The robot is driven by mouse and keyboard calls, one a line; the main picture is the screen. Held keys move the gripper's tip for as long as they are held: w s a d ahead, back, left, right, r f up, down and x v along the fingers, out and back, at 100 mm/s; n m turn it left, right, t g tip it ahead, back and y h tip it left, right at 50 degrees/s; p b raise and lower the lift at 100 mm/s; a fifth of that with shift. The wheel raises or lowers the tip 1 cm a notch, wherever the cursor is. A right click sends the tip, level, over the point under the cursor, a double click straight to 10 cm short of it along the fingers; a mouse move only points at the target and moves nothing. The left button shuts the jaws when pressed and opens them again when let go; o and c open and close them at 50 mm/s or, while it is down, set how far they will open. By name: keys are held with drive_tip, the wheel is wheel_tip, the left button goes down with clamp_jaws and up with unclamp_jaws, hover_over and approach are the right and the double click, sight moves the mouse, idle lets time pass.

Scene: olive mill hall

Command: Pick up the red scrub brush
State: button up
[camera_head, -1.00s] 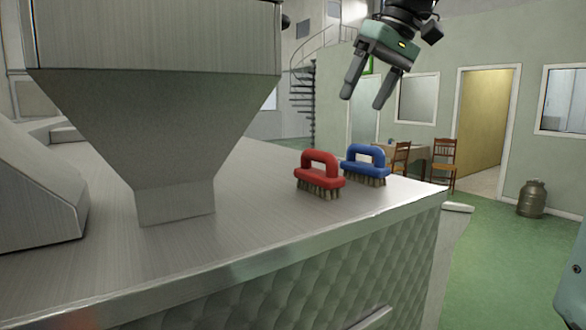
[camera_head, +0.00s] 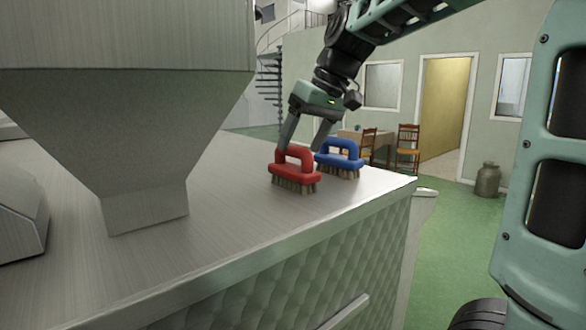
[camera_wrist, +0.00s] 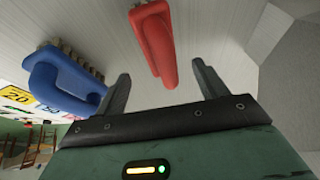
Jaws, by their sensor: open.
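The red scrub brush (camera_head: 294,172) stands bristles down on the metal top, its handle upward. In the wrist view the red scrub brush (camera_wrist: 153,42) lies ahead of and roughly between the two fingers. My gripper (camera_head: 303,140) is open and empty, close behind and above the red brush's handle in the head view; the red brush hides part of the fingertips. It also shows in the wrist view (camera_wrist: 161,84). The blue scrub brush (camera_head: 339,158) stands just right of the red one, and left of my fingers in the wrist view (camera_wrist: 63,82).
A large metal hopper (camera_head: 125,120) rises from the metal top (camera_head: 225,215) on the left. The top's edge drops off to the right of the brushes. Chairs (camera_head: 408,146), a table and a milk can (camera_head: 488,180) stand far off on the green floor.

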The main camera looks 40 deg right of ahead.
sight(293, 166)
drive_tip(key=shift+p+x, duration=0.9)
drive_tip(key=shift+x, duration=1.75)
drive_tip(key=shift+r, duration=0.1)
drive_tip(key=c, duration=1.1)
